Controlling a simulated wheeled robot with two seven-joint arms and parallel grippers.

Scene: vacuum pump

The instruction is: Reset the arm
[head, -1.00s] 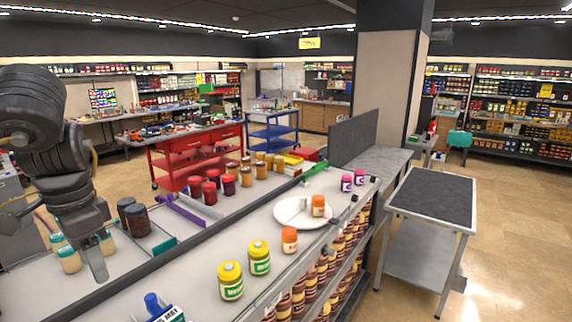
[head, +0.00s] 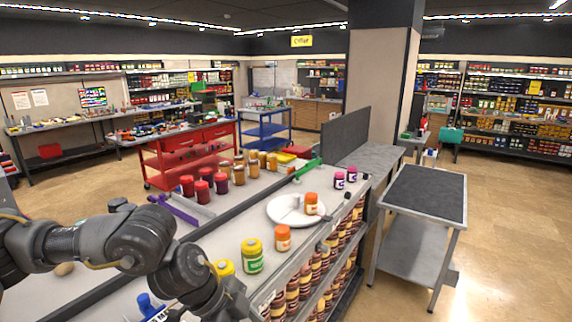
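My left arm comes in from the left, low over the near part of the white counter (head: 128,303). Its wrist reaches the lower middle of the head view, and its fingers are out of the picture below. The arm hides part of a yellow-lidded jar (head: 224,267) and the jars at the counter's left. My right arm and gripper are not in view. No vacuum pump can be made out.
A green-labelled jar (head: 252,257) and an orange-lidded jar (head: 283,239) stand near the wrist. A white plate (head: 284,212) holds another orange-lidded jar (head: 311,203). Red jars (head: 203,191) stand behind. A grey-topped table (head: 425,190) is at right, with open floor around it.

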